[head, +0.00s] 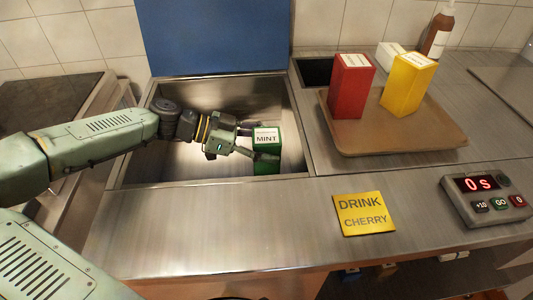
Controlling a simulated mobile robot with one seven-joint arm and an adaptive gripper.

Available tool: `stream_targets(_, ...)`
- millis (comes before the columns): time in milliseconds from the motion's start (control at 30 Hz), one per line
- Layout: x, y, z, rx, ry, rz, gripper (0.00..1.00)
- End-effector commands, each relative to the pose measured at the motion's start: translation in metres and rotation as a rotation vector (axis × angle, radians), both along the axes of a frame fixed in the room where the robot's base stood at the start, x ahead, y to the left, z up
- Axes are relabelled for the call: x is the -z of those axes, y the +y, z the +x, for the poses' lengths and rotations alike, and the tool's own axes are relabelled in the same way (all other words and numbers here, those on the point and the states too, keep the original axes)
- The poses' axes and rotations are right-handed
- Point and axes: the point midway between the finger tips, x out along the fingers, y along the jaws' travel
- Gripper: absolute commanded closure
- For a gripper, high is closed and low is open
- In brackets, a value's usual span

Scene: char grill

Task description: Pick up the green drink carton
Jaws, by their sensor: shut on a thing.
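The green drink carton (266,165), with a white label reading MINT on its top, stands upright inside the metal sink-like well at the centre left of the head view. My gripper (262,143) reaches in from the left and is shut on the carton, with one finger across its near face. The finger on the far side is partly hidden. I cannot tell whether the carton's base touches the floor of the well.
A brown tray (400,140) at the right holds a red carton (350,88) and a yellow carton (408,84). A yellow card (364,214) reads DRINK CHERRY. A timer box (486,201) shows 0s. A blue lid (212,38) stands behind the well.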

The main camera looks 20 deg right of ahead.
Motion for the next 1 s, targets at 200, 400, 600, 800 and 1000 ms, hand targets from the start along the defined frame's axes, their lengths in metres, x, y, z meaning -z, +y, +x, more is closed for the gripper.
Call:
stream_targets(200,0.0,0.0,0.0,-0.001,0.0,0.0,0.71)
stream_targets(400,0.0,0.0,0.0,-0.001,0.0,0.0,0.84)
stream_targets(600,-0.001,0.0,0.0,-0.001,0.0,-0.001,0.84)
stream_targets(800,-0.009,0.0,0.001,-0.001,-0.003,0.0,0.84)
stream_targets(1000,-0.04,0.0,0.001,0.0,-0.005,0.0,0.84)
